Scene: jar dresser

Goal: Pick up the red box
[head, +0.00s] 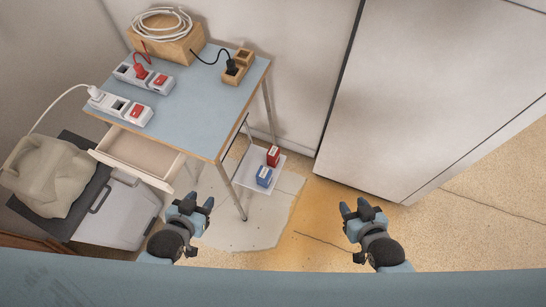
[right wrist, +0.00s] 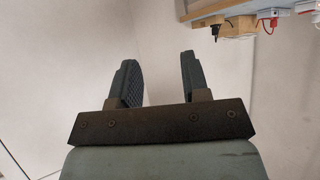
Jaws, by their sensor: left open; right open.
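A small red box (head: 273,156) stands on a low white side shelf (head: 250,179) at the right side of the table. A blue box (head: 264,176) stands just in front of it on the same shelf. My left gripper (head: 199,200) is open and empty, in front of the table and left of the shelf. My right gripper (head: 361,207) is open and empty, well to the right of and nearer than the red box. In the right wrist view the right gripper's fingers (right wrist: 160,75) are spread with nothing between them. The red box does not show there.
The blue table (head: 190,100) carries power strips (head: 143,78), a wooden box with coiled cable (head: 165,40) and a wooden block with a black plug (head: 238,67). Its drawer (head: 137,157) is open. A white cabinet (head: 430,90) stands right. The floor between is free.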

